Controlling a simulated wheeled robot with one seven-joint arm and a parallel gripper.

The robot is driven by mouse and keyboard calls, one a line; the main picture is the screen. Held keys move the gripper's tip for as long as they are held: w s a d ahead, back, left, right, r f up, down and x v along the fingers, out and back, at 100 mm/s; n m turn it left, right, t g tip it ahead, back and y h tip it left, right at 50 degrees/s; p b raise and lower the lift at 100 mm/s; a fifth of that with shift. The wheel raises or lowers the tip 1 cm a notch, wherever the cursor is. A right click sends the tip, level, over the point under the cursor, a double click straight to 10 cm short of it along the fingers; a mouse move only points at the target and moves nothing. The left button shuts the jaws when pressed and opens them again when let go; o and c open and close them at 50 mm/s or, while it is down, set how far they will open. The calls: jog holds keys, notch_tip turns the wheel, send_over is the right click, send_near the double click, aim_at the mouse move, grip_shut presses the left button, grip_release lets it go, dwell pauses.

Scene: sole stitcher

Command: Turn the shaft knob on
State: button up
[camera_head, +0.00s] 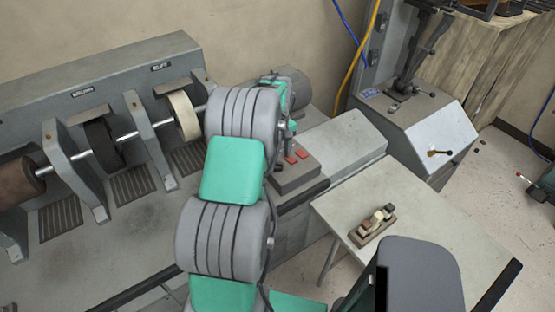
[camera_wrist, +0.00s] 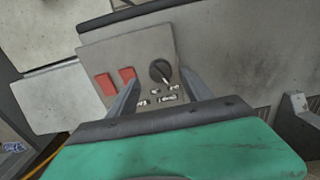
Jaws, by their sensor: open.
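The shaft knob (camera_wrist: 159,70) is a round black knob with a pale pointer slanting to the lower right in the wrist view. It sits on a grey control panel (camera_wrist: 140,50), with small labels below it. My gripper (camera_wrist: 162,86) is open. I cannot tell whether either finger touches the panel. In the head view the control box (camera_head: 294,178) stands beside my arm. My gripper is mostly hidden there, and I cannot make out the knob clearly.
Two red buttons (camera_wrist: 116,81) are left of the knob in the wrist view. The machine's shaft (camera_head: 128,135) carries several wheels at the left of the head view. A table (camera_head: 430,205) with a wooden hand plane (camera_head: 373,226) stands at the right.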

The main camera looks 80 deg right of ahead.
aim_at(278, 162)
notch_tip(278, 162, down, 4)
jog(key=shift+r+p, duration=0.15)
jog(key=shift+p, duration=0.15)
grip_shut()
dwell(0.4)
